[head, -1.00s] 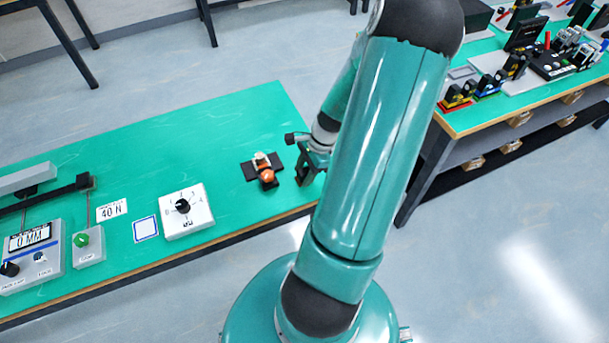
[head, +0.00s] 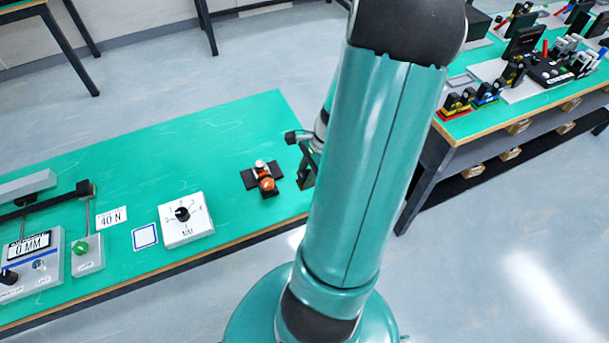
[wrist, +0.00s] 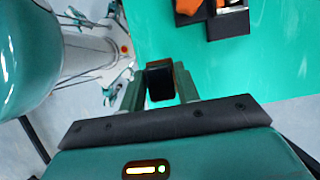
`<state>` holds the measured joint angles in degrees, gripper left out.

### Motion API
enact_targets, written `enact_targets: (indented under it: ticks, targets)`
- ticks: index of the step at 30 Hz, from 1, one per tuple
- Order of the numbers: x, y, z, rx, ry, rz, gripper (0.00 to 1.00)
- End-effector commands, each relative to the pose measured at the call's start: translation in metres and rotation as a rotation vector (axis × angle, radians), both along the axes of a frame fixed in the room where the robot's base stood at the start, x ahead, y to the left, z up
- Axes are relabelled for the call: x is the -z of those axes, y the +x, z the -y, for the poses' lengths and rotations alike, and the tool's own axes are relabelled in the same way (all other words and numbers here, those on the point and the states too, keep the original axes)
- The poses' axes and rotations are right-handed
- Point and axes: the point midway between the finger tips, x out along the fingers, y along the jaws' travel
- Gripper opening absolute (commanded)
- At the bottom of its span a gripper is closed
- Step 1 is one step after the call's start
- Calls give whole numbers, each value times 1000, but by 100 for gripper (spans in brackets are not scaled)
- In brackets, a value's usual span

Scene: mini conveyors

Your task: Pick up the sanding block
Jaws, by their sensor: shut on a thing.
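The sanding block (wrist: 160,82), a small dark block with brown edges, sits between the two green fingers of my gripper (wrist: 160,92) in the wrist view. My gripper is shut on it. In the head view my gripper (head: 306,168) is near the right end of the green table, partly hidden behind my own arm. The block cannot be made out clearly there.
An orange-and-white device on a black base (head: 265,178) stands just left of my gripper; it also shows in the wrist view (wrist: 215,18). A white dial box (head: 186,220) is farther left. A second cluttered table (head: 480,125) stands to the right.

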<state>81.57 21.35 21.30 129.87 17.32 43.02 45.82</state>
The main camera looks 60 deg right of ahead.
Motion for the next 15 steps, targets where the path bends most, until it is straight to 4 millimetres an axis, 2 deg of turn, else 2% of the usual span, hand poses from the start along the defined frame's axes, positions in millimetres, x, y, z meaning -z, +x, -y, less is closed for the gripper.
enact_targets:
  ticks: [6, 15]
  targets:
    - [-36, -25, -23, 2, -4, -1, 9]
    - [-60, -66, -63, 1, -3, 1, 9]
